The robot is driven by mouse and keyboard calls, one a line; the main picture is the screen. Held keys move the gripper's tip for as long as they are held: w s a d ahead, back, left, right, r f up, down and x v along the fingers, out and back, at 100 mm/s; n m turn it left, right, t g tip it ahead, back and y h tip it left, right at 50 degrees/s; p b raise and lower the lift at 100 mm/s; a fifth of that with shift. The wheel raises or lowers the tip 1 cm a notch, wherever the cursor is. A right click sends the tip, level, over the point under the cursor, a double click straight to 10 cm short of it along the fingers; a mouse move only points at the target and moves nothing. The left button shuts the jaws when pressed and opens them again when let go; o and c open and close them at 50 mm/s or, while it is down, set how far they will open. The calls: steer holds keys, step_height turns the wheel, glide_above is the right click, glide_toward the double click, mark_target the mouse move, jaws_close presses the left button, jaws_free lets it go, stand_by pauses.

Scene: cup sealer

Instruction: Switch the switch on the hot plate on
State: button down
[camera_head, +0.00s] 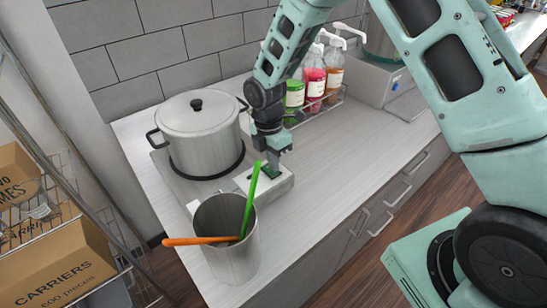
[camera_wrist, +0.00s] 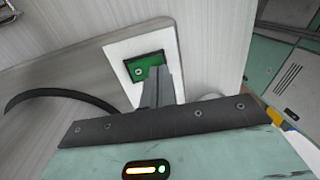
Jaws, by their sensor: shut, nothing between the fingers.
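The hot plate (camera_head: 193,184) is a flat light-grey unit on the counter. A lidded steel pot (camera_head: 203,140) stands on it. Its pale control panel (camera_head: 284,184) sticks out on the right; it also shows in the wrist view (camera_wrist: 116,60). The green switch (camera_wrist: 145,67) is set in this panel, and the gripper covers its lower right part. My gripper (camera_head: 272,177) points down over the panel with its fingers together and empty. In the wrist view the shut fingers (camera_wrist: 158,72) overlap the switch. I cannot tell whether they touch it or which way it is set.
A steel container (camera_head: 229,257) with a green utensil (camera_head: 250,200) and an orange utensil (camera_head: 200,240) stands close in front of the panel. Several pump bottles (camera_head: 314,85) stand in a rack behind my arm. The counter to the right (camera_head: 350,145) is clear.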

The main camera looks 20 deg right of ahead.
steer(key=shift+f, duration=0.3)
steer(key=shift+s+f+t+b, duration=0.1)
steer(key=shift+f+t+b, duration=0.25)
steer(key=shift+b, duration=0.4)
steer(key=shift+d+r, duration=0.1)
steer(key=shift+r, duration=0.05)
steer(key=shift+w+a+r+p, duration=0.15)
steer(key=shift+w+p, duration=0.1)
steer(key=shift+w, duration=0.15)
steer(key=shift+w+a+r+p, duration=0.1)
steer(key=shift+w+p, duration=0.1)
steer(key=shift+w, duration=0.15)
steer(key=shift+r, duration=0.1)
